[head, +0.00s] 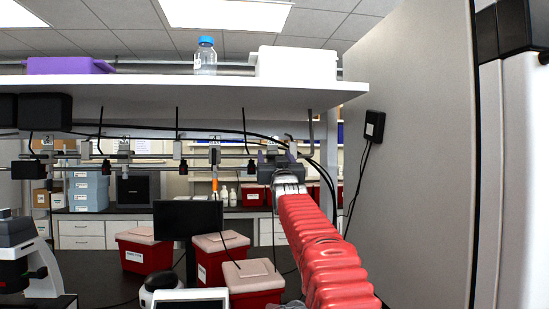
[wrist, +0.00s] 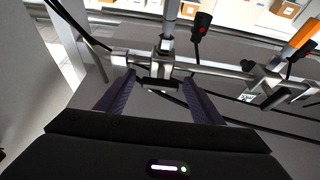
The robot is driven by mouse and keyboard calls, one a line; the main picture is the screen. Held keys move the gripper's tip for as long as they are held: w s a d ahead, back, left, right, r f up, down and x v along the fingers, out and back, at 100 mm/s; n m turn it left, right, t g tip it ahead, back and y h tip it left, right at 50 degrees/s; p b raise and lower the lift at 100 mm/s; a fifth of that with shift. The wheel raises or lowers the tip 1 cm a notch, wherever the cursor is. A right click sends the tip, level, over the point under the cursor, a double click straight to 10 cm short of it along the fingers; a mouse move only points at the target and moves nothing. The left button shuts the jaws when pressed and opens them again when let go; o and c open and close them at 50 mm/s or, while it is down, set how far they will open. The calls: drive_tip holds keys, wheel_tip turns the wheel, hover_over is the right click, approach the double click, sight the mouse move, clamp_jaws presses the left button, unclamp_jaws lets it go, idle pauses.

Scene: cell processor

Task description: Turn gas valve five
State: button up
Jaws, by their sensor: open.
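A metal gas pipe with several valves (head: 215,146) runs under the white shelf in the head view; their number labels are too small to read. My gripper (head: 276,160) is at the right end of this pipe and hides the valve there. In the wrist view my gripper (wrist: 159,77) is open, its two purple fingers on either side of a short black valve handle (wrist: 157,84) at the pipe. The handle lies crosswise between the fingertips, with a gap visible at both sides. I cannot tell whether this is valve five.
The white shelf (head: 190,92) hangs above my arm. A large grey cabinet wall (head: 420,170) stands close on the right. A monitor (head: 188,218) and red bins (head: 253,280) are on the dark bench below. Black cables (wrist: 75,22) hang near the pipe.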

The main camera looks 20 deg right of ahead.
drive_tip(key=shift+w+r, duration=0.1)
drive_tip(key=shift+w, duration=0.1)
drive_tip(key=shift+c, duration=0.5)
drive_tip(key=c, duration=0.9)
drive_tip(key=shift+c, duration=0.2)
drive_tip(key=shift+n+y, duration=0.5)
drive_tip(key=shift+n, duration=0.6)
drive_tip(key=o, duration=1)
drive_tip(key=shift+o, duration=0.2)
drive_tip(key=shift+s, duration=0.1)
drive_tip(key=v, duration=1.3)
drive_tip(key=shift+s+f, duration=0.2)
drive_tip(key=shift+f, duration=0.1)
